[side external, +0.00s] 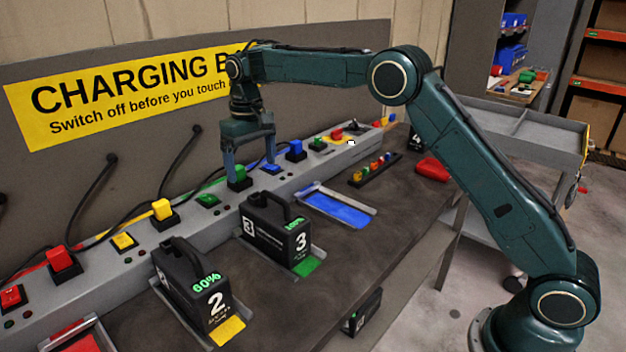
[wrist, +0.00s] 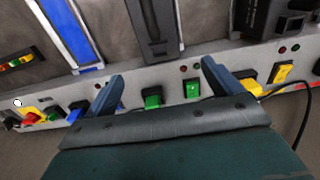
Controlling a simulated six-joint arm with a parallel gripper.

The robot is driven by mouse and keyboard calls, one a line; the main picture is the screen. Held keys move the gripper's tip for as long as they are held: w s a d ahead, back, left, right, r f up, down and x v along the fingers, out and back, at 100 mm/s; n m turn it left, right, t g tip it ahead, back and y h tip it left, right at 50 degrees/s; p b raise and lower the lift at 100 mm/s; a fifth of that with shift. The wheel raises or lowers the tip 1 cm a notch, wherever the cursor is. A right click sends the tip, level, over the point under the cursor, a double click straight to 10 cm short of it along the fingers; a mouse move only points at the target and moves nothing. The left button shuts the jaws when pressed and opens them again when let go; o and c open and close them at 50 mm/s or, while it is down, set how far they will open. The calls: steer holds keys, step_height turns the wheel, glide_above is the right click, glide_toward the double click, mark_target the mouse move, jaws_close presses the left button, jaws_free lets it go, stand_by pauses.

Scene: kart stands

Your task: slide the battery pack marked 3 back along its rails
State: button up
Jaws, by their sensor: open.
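The battery pack marked 3 (side external: 272,237) is black with a top handle and a green readout. It stands upright on its rails (side external: 318,255), with a green patch bare at the front end. In the wrist view a dark pack, likely pack 3 (wrist: 154,22), shows partly at the top, cut off by the frame. My gripper (side external: 250,171) is open over the charging ledge, behind pack 3 and apart from it. In the wrist view my gripper (wrist: 162,69) has its fingers spread either side of a green plug (wrist: 152,98) and a green switch (wrist: 192,88). Whether the fingers touch the plug is unclear.
The battery pack marked 2 (side external: 188,285) stands on yellow-ended rails at left. An empty blue bay (side external: 338,207) lies to the right of pack 3. The charging ledge (side external: 100,265) carries coloured plugs, switches and cables. A dark tray of small coloured pieces (side external: 375,170) and a red item (side external: 432,168) lie further right.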

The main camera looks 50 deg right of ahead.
mark_target(268, 209)
step_height(268, 209, down, 12)
steer(key=shift+f, duration=0.15)
stand_by(0.5)
jaws_close()
stand_by(0.4)
steer(key=shift+s, duration=0.65)
steer(key=shift+s, duration=0.95)
steer(key=shift+s, duration=0.25)
steer(key=shift+s, duration=0.35)
